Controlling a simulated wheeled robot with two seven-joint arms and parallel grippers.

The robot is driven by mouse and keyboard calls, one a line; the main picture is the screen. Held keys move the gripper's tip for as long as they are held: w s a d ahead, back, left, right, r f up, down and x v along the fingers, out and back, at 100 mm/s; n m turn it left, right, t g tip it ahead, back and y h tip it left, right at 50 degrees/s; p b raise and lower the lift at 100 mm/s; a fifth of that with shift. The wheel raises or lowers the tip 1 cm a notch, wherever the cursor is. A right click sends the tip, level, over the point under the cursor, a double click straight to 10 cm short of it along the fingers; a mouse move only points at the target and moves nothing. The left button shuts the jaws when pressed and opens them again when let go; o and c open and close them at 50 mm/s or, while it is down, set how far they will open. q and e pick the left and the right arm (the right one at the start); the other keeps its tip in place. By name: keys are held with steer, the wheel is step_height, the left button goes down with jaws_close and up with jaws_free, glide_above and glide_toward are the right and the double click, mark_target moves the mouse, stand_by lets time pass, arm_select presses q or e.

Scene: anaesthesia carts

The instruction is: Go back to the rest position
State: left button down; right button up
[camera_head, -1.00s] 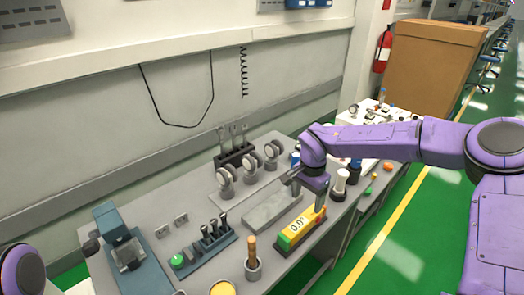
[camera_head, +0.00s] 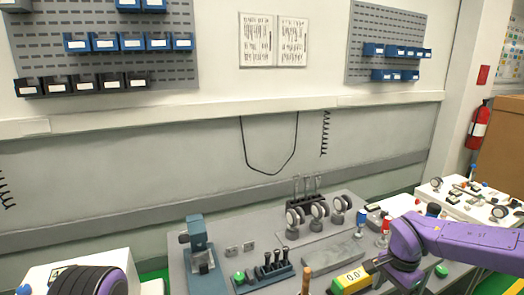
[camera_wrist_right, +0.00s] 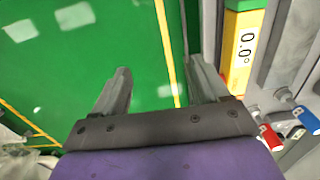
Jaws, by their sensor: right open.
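My right arm comes in from the right in the head view, and its gripper (camera_head: 374,267) is beside the yellow box with the "0.0" readout (camera_head: 351,281) on the bench. The right wrist view shows the two fingers of this gripper (camera_wrist_right: 160,90) spread apart with nothing between them. Green floor lies below the gap, and the yellow box (camera_wrist_right: 240,45) is just right of the right finger. I cannot tell whether they touch. A dark rounded part of my left arm shows at the lower left of the head view; its gripper is out of view.
The grey bench (camera_head: 215,278) carries a blue-grey press (camera_head: 200,245), a tool rack (camera_head: 265,270), several gauges (camera_head: 318,210) and a flat grey plate (camera_head: 332,256). Red and blue plugs (camera_wrist_right: 270,136) lie near the right finger. A white table (camera_head: 470,203) stands at the right.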

steer(key=s+f+t+h, duration=0.3)
steer(key=s+f, duration=0.2)
steer(key=f, duration=0.3)
steer(key=s+f+t+h, duration=0.3)
steer(key=s+f, duration=0.1)
steer(key=f, duration=0.5)
steer(key=s+a+f+n+g+y, duration=0.1)
steer(key=s+f+n, duration=0.2)
steer(key=s, duration=0.7)
steer(key=s+f+n+g+y, duration=0.1)
steer(key=s+f+n, duration=0.2)
steer(key=s, duration=0.6)
steer(key=shift+s+a+f+n+y, duration=0.35)
steer(key=shift+a+f+n+y, duration=0.05)
steer(key=shift+f, duration=0.2)
